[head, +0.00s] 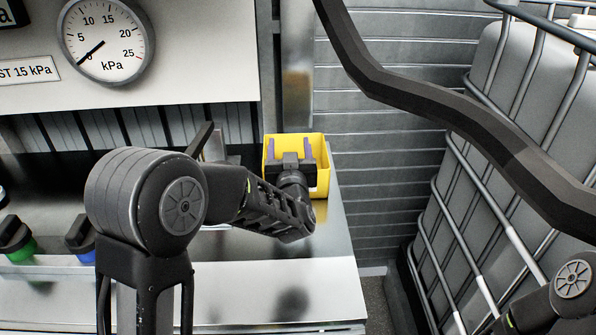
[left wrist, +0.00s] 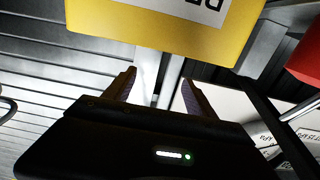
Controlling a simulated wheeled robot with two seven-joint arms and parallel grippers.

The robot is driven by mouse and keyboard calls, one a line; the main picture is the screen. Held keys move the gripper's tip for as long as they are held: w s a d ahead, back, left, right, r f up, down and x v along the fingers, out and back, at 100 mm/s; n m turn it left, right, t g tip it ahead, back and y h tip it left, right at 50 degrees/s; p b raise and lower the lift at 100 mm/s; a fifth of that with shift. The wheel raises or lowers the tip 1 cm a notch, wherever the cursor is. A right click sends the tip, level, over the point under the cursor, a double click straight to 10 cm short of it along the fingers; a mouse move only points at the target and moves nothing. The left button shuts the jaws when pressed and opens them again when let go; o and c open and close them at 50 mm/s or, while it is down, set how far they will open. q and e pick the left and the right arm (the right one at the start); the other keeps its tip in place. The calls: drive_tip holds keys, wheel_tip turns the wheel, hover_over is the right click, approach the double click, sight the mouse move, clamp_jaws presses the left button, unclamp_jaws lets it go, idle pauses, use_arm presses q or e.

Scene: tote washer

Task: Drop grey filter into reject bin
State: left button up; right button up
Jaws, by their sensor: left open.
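The yellow reject bin (head: 320,148) stands at the right end of the steel counter. In the left wrist view its yellow wall (left wrist: 150,25) shows with part of a white label. My left gripper (head: 289,148) overlaps the bin's opening in the head view, with its fingers apart. The left wrist view shows the open fingers (left wrist: 158,78) with nothing between them. Whether the fingertips are inside or above the bin, I cannot tell. No grey filter is visible; the bin's inside is mostly hidden by my gripper. My right gripper is out of view.
A pressure gauge (head: 104,40) is on the panel at the upper left. Green (head: 20,248) and blue (head: 82,240) knobs sit at the counter's front left. A caged grey tank (head: 510,90) stands at the right. A red object (left wrist: 306,55) shows in the left wrist view.

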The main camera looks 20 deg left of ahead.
use_arm(q)
drive_tip(key=v, duration=0.6)
drive_tip(key=shift+s+b, duration=0.2)
drive_tip(key=shift+b, duration=0.25)
